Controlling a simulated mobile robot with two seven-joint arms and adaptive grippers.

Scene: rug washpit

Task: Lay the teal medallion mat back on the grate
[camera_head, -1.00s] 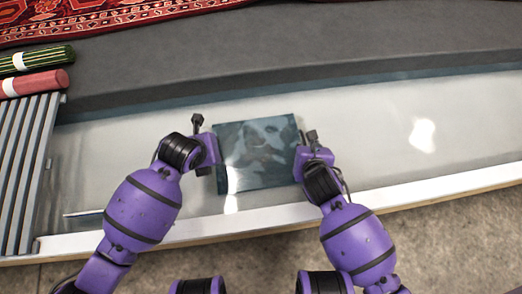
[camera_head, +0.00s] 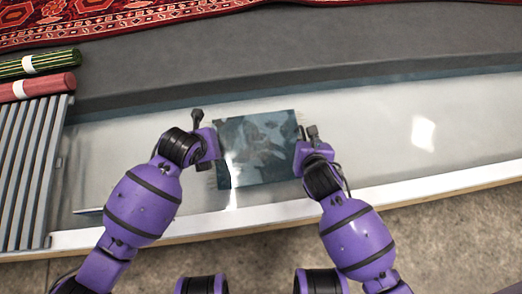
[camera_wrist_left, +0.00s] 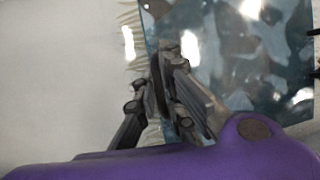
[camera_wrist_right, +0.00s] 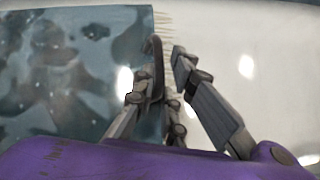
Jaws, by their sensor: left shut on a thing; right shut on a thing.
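The teal medallion mat (camera_head: 256,150) is flat between my two grippers, over the pale, wet pit floor. Its mottled, shiny surface also shows in the left wrist view (camera_wrist_left: 235,50) and the right wrist view (camera_wrist_right: 75,70). My left gripper (camera_head: 213,153) is shut on the mat's left fringed edge. My right gripper (camera_head: 299,151) is shut on its right fringed edge. The gap between mat and floor cannot be judged. The grey slatted grate (camera_head: 25,160) is at the far left, apart from the mat.
A rolled red rug (camera_head: 40,86) and a rolled green striped rug (camera_head: 45,63) lie behind the grate. A dark ledge (camera_head: 260,70) and a red patterned rug (camera_head: 120,20) are at the back. The white pit rim (camera_head: 420,190) runs in front. Pit floor between grate and mat is clear.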

